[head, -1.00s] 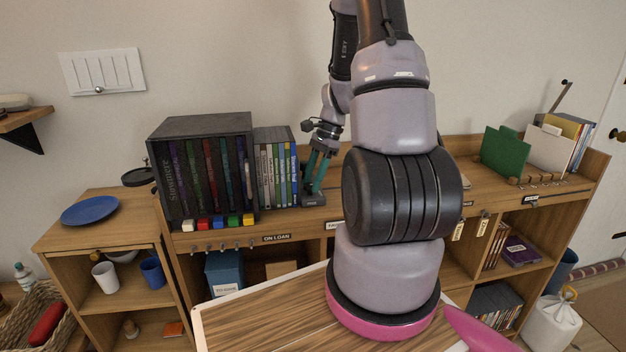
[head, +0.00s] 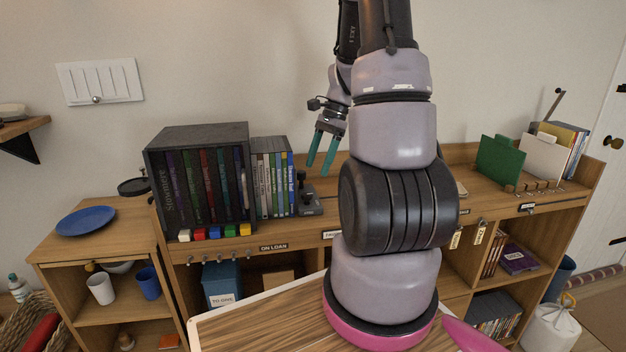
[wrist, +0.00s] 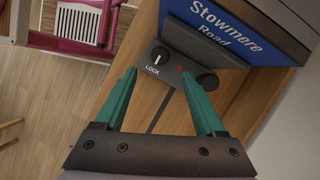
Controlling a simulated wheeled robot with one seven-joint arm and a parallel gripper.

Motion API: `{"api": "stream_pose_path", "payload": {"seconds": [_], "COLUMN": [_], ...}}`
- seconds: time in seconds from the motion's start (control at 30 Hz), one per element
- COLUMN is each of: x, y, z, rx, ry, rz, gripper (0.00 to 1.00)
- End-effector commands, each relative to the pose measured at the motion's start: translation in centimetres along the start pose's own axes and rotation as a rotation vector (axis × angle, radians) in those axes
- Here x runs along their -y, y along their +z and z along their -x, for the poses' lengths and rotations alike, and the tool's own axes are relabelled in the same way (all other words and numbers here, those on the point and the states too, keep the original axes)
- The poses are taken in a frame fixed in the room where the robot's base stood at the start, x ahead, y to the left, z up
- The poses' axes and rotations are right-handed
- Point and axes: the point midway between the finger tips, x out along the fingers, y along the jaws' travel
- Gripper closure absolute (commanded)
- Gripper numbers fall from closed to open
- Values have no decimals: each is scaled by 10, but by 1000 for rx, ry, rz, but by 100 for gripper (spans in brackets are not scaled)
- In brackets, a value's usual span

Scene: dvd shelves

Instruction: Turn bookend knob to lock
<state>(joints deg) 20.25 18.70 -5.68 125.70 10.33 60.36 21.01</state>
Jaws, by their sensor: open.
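The dark bookend (head: 309,198) stands on the shelf top, at the right end of the row of DVD cases (head: 272,180). In the wrist view its dark top (wrist: 178,66) carries a round face (wrist: 158,57) with a white upright line, the word LOCK below it, and a small red mark to the right. A black round knob (wrist: 207,80) shows at the other end. My gripper (head: 319,168) is open and empty above the bookend, fingers pointing down. In the wrist view the gripper (wrist: 159,74) has its teal fingertips either side of the LOCK label, apparently apart from the bookend.
A blue case (wrist: 215,35) lettered Stowmere Road is beside the bookend. A large black box (head: 195,133) of cases stands left of the row. A green divider (head: 499,161) stands at the far right. The shelf top between is partly hidden by my arm.

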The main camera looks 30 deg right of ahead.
Motion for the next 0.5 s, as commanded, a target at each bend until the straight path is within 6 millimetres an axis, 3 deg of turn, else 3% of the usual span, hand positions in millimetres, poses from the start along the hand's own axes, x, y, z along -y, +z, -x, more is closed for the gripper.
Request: {"api": "stream_pose_path", "payload": {"seconds": [0.2,0.5], "x": [0,0], "y": [0,0], "z": [27,30], "rx": [-1,0], "ry": [-1,1], "rz": [0,-1], "gripper": [28,28]}}
